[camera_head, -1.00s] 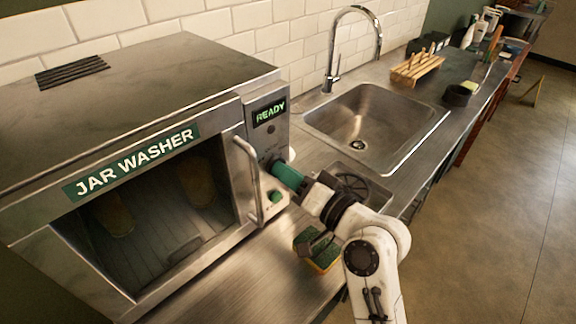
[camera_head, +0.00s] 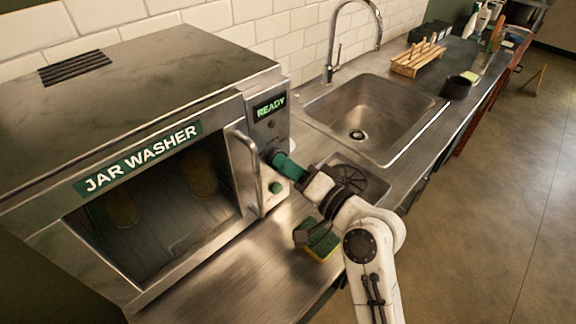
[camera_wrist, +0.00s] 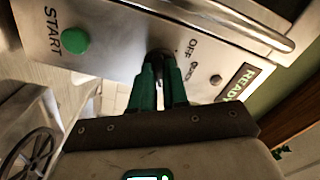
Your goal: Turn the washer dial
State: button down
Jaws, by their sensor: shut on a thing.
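The jar washer (camera_head: 150,90) is a steel box with a glass door and a control panel on its right side. Its display (camera_head: 269,108) reads READY. The dark dial (camera_wrist: 158,56) sits on the panel beside an OFF label, between the green fingers in the wrist view. My gripper (camera_head: 272,157) reaches the panel from the right and is shut on the dial; it also shows in the wrist view (camera_wrist: 159,66). The fingers hide most of the dial, so its pointer cannot be read. The green START button (camera_wrist: 75,41) is clear of the fingers; it also shows in the head view (camera_head: 275,188).
The door handle (camera_head: 247,172) stands out just left of my gripper. A green and yellow sponge (camera_head: 320,240) lies on the counter below my arm. A sink (camera_head: 375,110) with a tall faucet is behind. Open floor (camera_head: 500,190) lies to the right.

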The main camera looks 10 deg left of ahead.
jog(key=c, duration=1.1)
grip_release()
jog(key=shift+c, duration=0.2)
jog(key=b+v, duration=0.2)
jog(key=v, duration=0.8)
jog(key=shift+s+d+b, duration=0.25)
jog(key=shift+d+b, duration=0.1)
